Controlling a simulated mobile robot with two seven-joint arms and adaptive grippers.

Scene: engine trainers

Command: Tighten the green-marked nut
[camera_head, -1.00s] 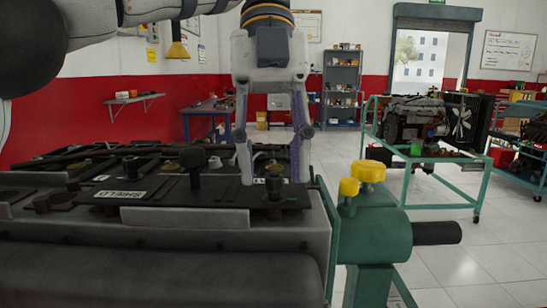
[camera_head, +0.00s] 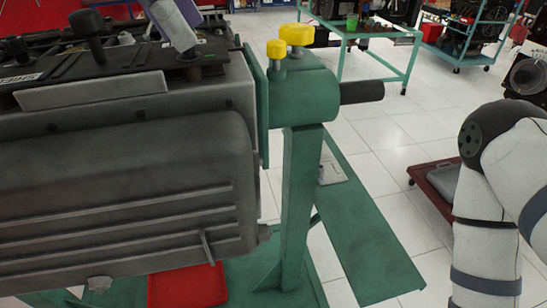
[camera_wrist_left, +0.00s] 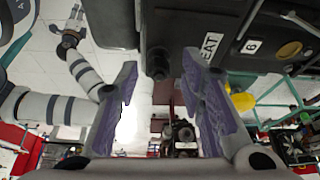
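The grey engine (camera_head: 120,170) is mounted on a green stand. A dark nut (camera_head: 191,70) sits at the top edge of its right end, largely covered by my gripper.
Yellow knobs (camera_head: 296,35) top the green stand (camera_head: 301,190), and a dark handle (camera_head: 361,92) sticks out to its right. A red tray (camera_head: 188,286) lies below the engine. A green cart (camera_head: 375,35) stands behind.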

